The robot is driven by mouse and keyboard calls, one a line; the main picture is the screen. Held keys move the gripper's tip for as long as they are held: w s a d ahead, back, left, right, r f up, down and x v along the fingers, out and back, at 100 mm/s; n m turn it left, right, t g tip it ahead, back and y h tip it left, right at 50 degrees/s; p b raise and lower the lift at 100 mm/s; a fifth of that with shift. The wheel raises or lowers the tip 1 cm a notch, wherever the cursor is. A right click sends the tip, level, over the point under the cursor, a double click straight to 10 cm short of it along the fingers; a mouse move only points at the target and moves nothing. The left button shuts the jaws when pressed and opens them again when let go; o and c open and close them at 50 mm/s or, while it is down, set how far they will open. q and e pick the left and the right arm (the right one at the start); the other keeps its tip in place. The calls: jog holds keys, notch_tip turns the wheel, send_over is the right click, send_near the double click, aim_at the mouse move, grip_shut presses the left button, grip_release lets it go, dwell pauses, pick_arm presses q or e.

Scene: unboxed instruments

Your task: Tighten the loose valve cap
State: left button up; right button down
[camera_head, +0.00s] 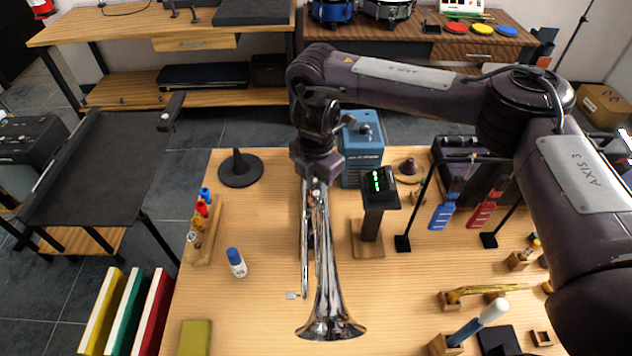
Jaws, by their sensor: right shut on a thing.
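A silver trumpet (325,285) is on the wooden workbench, its flared bell toward the front edge. My right gripper (317,182) points down at the back end of the trumpet and is shut on it around the valve section. The fingers and wrist hide that part, so the valve cap cannot be made out. I cannot tell whether the fingers hold the cap itself or the trumpet body. My left gripper is not in view.
To the right stand a display post (379,190), a blue box (361,150) and hanging tags (441,215).

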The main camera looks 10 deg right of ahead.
dwell(0.5)
jog(key=c, duration=1.3)
grip_release()
jog(key=shift+r, duration=3.85)
jog(key=shift+d, duration=0.1)
